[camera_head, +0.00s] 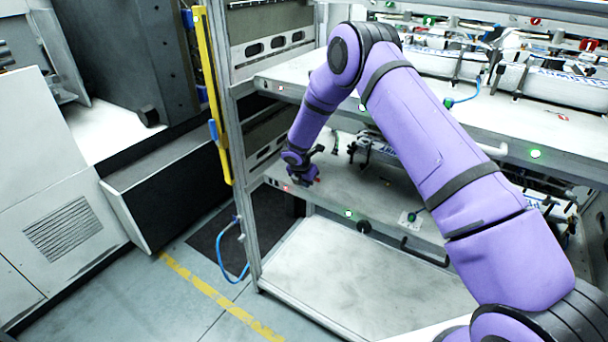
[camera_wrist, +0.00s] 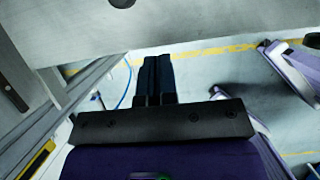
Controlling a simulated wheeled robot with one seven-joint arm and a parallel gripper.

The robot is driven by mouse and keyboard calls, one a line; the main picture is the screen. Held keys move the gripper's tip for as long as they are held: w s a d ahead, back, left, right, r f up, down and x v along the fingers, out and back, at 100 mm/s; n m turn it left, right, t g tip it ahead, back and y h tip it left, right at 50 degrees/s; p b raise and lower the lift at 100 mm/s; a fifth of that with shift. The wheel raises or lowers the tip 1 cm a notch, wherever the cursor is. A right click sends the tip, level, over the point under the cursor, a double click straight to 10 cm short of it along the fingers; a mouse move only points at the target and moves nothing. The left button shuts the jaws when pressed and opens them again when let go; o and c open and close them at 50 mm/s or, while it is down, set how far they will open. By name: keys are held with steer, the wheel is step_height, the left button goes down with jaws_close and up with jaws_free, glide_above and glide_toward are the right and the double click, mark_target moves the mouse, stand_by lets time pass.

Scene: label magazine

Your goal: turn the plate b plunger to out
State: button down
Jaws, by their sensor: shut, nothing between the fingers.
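My gripper (camera_head: 316,180) is at the left end of the lower shelf, close to its front edge, at the end of my purple arm. In the wrist view its two dark fingers (camera_wrist: 157,72) are together, with nothing visible between them. A black round knob (camera_head: 364,226) sits at the front edge of the lower shelf, right of my gripper and apart from it. I cannot tell whether this knob is the plate b plunger; no label is readable. In the wrist view a dark round part (camera_wrist: 122,2) is cut off at the top edge, on a grey surface.
The lower shelf (camera_head: 400,238) and upper shelf (camera_head: 470,112) carry small red and green lights. A metal post (camera_head: 240,170) stands left of my gripper. A black handle (camera_head: 425,254) and fittings lie to the right. My arm hides part of both shelves. The bottom shelf (camera_head: 350,285) is bare.

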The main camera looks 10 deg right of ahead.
steer(key=shift+w+d+f, duration=1)
steer(key=shift+w+d, duration=0.1)
steer(key=shift+d, duration=0.1)
steer(key=shift+w+d, duration=0.5)
steer(key=shift+w, duration=0.1)
